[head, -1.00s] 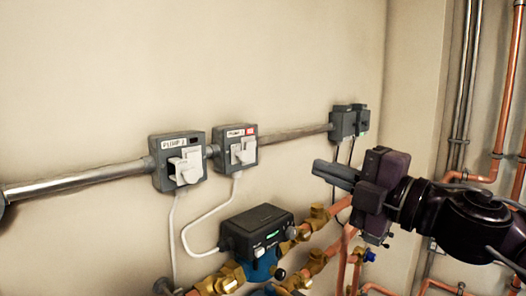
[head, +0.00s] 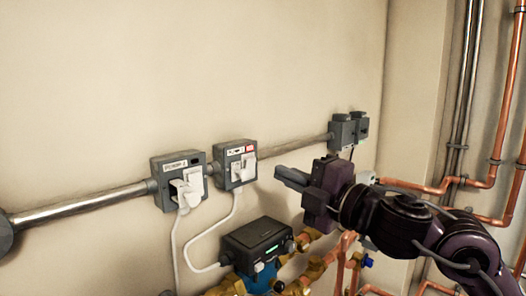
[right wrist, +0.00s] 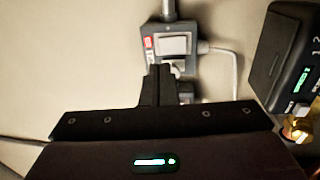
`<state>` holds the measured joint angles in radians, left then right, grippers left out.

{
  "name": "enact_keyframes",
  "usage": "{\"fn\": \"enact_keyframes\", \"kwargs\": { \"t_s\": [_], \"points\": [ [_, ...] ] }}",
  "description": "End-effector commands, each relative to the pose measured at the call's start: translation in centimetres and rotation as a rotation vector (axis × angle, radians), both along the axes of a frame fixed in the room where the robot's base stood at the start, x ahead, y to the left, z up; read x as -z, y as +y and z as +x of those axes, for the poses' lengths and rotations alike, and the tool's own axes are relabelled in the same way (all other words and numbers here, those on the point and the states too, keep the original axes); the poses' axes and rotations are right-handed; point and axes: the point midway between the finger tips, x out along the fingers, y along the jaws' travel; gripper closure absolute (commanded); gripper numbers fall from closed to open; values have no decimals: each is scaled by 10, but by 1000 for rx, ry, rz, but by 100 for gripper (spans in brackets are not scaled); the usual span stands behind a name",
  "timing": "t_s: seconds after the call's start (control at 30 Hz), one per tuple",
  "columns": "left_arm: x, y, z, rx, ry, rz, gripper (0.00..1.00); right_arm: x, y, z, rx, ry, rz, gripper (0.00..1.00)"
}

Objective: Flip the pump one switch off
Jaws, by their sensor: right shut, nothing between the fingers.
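Two grey switch boxes with white plugs or rockers sit on a wall conduit. The left switch box (head: 179,180) has a dark window. The right switch box (head: 236,165) has a red mark by its label. The labels are too small to read surely. The red-marked box also shows in the right wrist view (right wrist: 168,45), beyond my fingertips. My right gripper (head: 279,173) is shut and empty, just right of that box, its fingers pointing left towards it. In the wrist view its fingers (right wrist: 158,71) overlap the box's lower part, so contact cannot be told.
A dark controller (head: 258,245) with a green light sits below the boxes, joined by white cables. Copper pipes (head: 430,187) run at the right. Two more grey boxes (head: 348,130) are further along the conduit (head: 290,146). The wall above is clear.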

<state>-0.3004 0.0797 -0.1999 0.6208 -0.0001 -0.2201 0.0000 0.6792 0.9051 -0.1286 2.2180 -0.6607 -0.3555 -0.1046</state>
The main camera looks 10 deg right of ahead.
Motion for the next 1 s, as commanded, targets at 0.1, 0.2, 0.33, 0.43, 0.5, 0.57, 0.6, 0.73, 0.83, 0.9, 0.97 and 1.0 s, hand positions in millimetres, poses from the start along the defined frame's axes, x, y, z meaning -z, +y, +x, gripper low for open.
{"fn": "enact_keyframes", "kwargs": {
  "t_s": [0.1,0.2,0.33,0.43,0.5,0.57,0.6,0.73,0.83,0.9,0.97,1.0],
  "points": [
    [-16,0,0,0,-1,0,64,-8,14,20,-3,2,4,100],
    [-24,0,0,0,-1,0,64,-10,23,34,-3,1,4,100],
    [-29,0,1,0,-1,0,64,-10,30,46,-1,0,2,100],
    [-31,0,1,0,-1,0,64,-9,34,51,0,0,1,100],
    [-31,0,1,0,-1,0,64,-9,34,52,0,-1,1,100],
    [-31,0,1,0,-1,0,64,-8,35,52,0,-1,0,100],
    [-31,0,1,0,-1,0,64,-8,35,53,0,-1,0,100],
    [-31,0,0,0,-1,0,64,-8,35,52,0,-1,0,100],
    [-31,0,0,0,-1,0,64,-8,35,52,0,-1,-1,100],
    [-35,0,0,0,-1,0,64,-10,35,53,0,4,-4,100],
    [-41,0,0,0,0,0,64,-12,35,54,0,14,-11,100],
    [-46,0,0,0,0,0,64,-14,36,55,0,24,-16,100]
  ]
}}
